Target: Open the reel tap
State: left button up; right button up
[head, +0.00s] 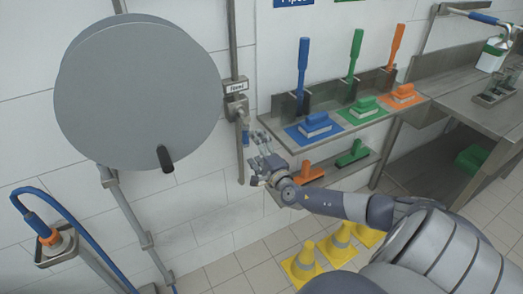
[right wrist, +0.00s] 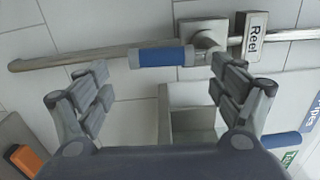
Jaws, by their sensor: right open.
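The reel tap (head: 236,106) is a grey metal valve on a vertical wall pipe, under a small "Reel" label (head: 236,86). Its blue-sleeved lever (head: 245,138) hangs down along the pipe. In the right wrist view the tap body (right wrist: 203,36) is at the top, with the blue lever (right wrist: 160,57) lying across, near the gap between the fingertips. My right gripper (head: 256,150) is open beside the lever, and its spread fingers also show in the right wrist view (right wrist: 162,85). I cannot tell whether a finger touches the lever. My left gripper is out of view.
A large grey hose reel (head: 135,90) with a black knob is left of the tap. A blue hose (head: 75,220) hangs at lower left. A steel shelf (head: 290,142) with coloured brushes is close on the right. Yellow cones (head: 303,264) stand on the floor below.

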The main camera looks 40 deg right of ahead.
jog(key=v, duration=0.4)
jog(key=shift+s, duration=0.15)
dwell(0.4)
jog(key=s+f+m+g, duration=0.3)
jog(key=s+f+m, duration=0.4)
jog(key=f, duration=0.4)
jog(key=s+f+m+g, duration=0.35)
jog(key=f+m, duration=0.45)
jog(key=f, duration=0.3)
jog(key=s+f+m+g, duration=0.3)
jog(key=s+f+m, duration=0.4)
jog(key=f, duration=0.4)
jog(key=s+a+f+m+g+y, duration=0.1)
jog(key=s+a+f+m+g, duration=0.1)
jog(key=s+a+f+m, duration=0.3)
jog(key=s+a+f+m+g, duration=0.2)
jog(key=s+a+f+m, duration=0.1)
jog(key=s+f+m, duration=0.4)
jog(key=s+a+f+m+g+y, duration=0.1)
jog(key=s+a+f+m, duration=0.2)
jog(key=s+a+m, duration=0.4)
jog(key=s+a+f+m+g+y, duration=0.2)
jog(key=s+a+f+m, duration=0.1)
jog(key=s+a+m, duration=0.4)
jog(key=s+a, duration=0.2)
jog(key=s, duration=0.2)
jog(key=shift+s+f, duration=0.15)
jog(key=shift+s, duration=0.2)
